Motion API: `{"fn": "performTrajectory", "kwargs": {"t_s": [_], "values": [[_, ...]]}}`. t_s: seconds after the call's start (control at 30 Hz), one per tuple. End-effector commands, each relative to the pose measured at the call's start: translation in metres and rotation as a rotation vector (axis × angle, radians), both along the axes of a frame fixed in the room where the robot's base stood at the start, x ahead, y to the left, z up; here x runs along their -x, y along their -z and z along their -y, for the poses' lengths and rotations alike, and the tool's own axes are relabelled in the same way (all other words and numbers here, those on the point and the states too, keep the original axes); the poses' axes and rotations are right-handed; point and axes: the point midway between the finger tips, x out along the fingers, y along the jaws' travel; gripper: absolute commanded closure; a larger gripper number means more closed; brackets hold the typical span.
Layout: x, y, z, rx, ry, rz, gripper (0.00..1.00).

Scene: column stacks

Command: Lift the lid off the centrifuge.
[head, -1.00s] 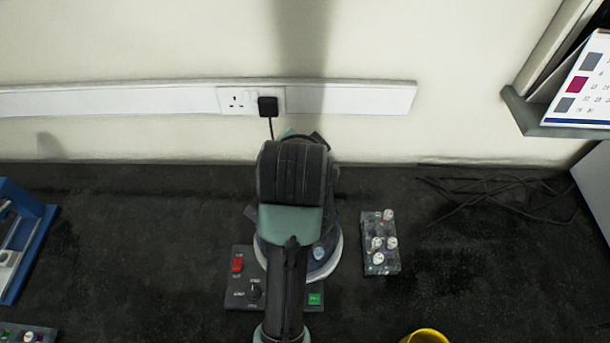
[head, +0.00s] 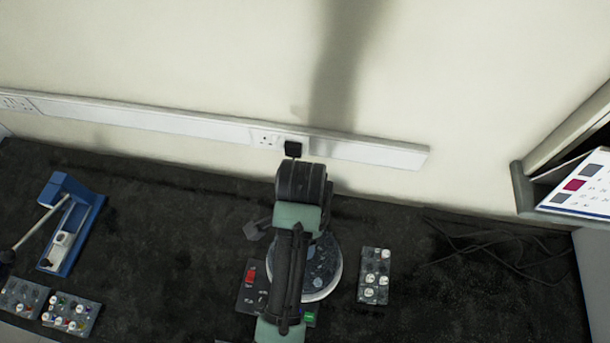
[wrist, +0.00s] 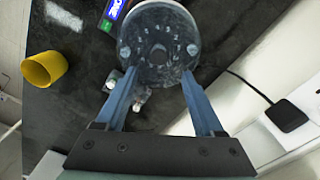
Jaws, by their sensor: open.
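The centrifuge (head: 327,278) stands on the dark bench, partly hidden behind my arm in the head view. Its round grey top with a pale rim shows right of the arm. In the wrist view its round grey face (wrist: 158,28) carries numbers, a dark centre and a small round fitting on either side. I cannot tell whether this face is the lid or the rotor beneath one. My gripper (wrist: 158,76) is open and empty in the wrist view, its two blue fingers apart at the near edge of the face. Contact is unclear. The fingers are hidden in the head view.
A control panel (head: 251,276) with a red switch lies at the centrifuge's front. A small block with capped tubes (head: 374,276) is close on the right. A blue device (head: 70,225) and tube racks (head: 71,314) are at left. A yellow cup (wrist: 44,69) shows in the wrist view.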

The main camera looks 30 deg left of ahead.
Motion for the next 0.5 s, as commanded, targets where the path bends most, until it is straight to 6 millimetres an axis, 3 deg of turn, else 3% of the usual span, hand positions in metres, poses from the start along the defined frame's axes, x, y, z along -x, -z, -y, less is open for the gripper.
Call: {"fn": "performTrajectory", "kwargs": {"t_s": [0.13, 0.5], "values": [[0.000, 0.021, 0.000, 0.000, 0.000, -0.001, 0.30], [0.002, 0.054, 0.003, 0.001, -0.001, -0.002, 0.30]]}}
